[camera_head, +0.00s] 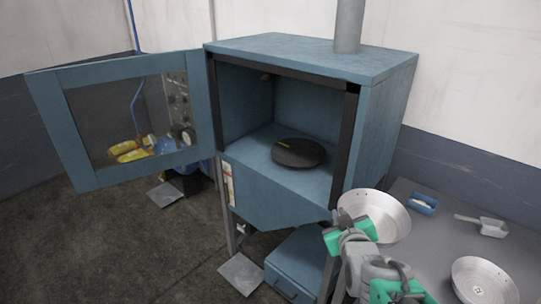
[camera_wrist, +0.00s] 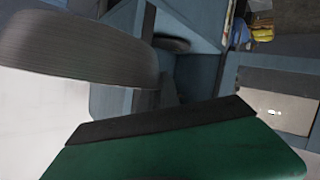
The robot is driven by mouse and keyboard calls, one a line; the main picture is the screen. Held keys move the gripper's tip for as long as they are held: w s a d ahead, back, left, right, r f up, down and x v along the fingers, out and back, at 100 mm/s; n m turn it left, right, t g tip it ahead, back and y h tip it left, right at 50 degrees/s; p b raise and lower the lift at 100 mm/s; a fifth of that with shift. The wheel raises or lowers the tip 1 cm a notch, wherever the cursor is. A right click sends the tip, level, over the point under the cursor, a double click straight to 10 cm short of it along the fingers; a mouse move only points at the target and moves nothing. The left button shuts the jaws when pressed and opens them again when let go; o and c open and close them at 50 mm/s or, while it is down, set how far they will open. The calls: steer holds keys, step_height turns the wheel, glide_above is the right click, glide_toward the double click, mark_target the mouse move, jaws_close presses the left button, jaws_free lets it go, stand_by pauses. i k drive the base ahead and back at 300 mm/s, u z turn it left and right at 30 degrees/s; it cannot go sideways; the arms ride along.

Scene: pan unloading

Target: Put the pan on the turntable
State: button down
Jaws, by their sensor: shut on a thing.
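The pan (camera_head: 379,214) is a shiny round metal dish, held tilted above the front left edge of the grey table. My gripper (camera_head: 352,226) is shut on the pan's rim in the head view. In the wrist view the pan (camera_wrist: 85,45) fills the upper left, and one dark-padded green finger (camera_wrist: 180,140) crosses the bottom. The turntable (camera_head: 298,153) is a dark round disc with a small yellow mark, lying bare inside the open blue cabinet. It also shows partly in the wrist view (camera_wrist: 172,44). The pan is outside the cabinet, to the right of and nearer than the turntable.
The blue cabinet (camera_head: 385,115) has its windowed door (camera_head: 52,130) swung open to the left. The grey table (camera_head: 437,245) holds a second metal pan (camera_head: 484,283), a scoop (camera_head: 491,227) and a small blue tray (camera_head: 424,210). The cabinet's right front post stands between the pan and the turntable.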

mark_target(299, 151)
steer(key=u, duration=0.55)
steer(key=i, duration=1)
steer(key=u, duration=0.6)
steer(key=i, duration=0.6)
